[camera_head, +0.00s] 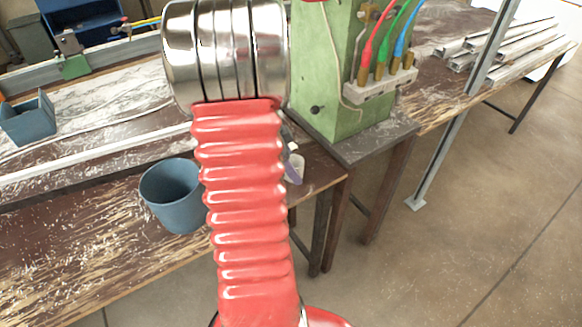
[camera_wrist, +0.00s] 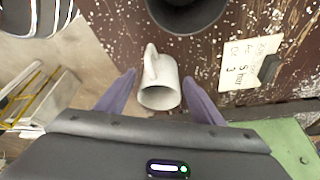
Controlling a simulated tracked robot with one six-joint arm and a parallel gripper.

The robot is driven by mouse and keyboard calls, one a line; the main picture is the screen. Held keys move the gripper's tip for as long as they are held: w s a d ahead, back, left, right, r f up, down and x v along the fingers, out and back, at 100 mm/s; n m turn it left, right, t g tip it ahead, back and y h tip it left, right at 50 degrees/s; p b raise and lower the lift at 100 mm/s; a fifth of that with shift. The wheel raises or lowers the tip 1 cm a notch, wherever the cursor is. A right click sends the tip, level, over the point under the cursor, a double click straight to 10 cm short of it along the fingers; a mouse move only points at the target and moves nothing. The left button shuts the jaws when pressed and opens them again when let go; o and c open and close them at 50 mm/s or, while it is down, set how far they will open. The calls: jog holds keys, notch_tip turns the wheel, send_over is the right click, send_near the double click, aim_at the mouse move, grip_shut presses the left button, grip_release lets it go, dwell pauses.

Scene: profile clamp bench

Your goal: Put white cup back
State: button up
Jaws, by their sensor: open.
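The white cup (camera_wrist: 160,95) shows in the wrist view near the bench edge, its handle pointing away from my gripper toward a dark round container. My gripper (camera_wrist: 160,78) is open, with one purple finger on each side of the cup and a gap showing on both sides. I cannot tell whether the cup rests on the bench. In the head view my red arm hides most of the gripper; only a small pale purple and white patch shows beside it.
A blue-grey bin (camera_head: 172,195) stands on the worn wooden bench (camera_head: 60,250); the dark container (camera_wrist: 186,12) appears to be it. A handwritten note (camera_wrist: 248,62) lies on the bench. A green machine (camera_head: 335,75) with coloured hoses stands behind. Floor (camera_head: 480,230) is open at right.

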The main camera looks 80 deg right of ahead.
jog(key=shift+r, duration=0.1)
jog(key=v, duration=1.2)
dwell(0.5)
jog(key=shift+w+a, duration=0.1)
jog(key=w+a+r+n+t+h, duration=0.1)
jog(key=w+a+r+n+t, duration=0.2)
jog(key=w+a+n, duration=0.65)
jog(key=w+a+r+n+t, duration=0.25)
jog(key=w+a+n, duration=0.35)
jog(key=a, duration=0.7)
jog(key=a+r+n+t+y, duration=0.2)
jog(key=a+n, duration=1.3)
jog(key=a, duration=0.8)
jog(key=shift+s+r+t+y, duration=0.2)
jog(key=shift+s+t+y, duration=0.3)
jog(key=shift+t, duration=0.55)
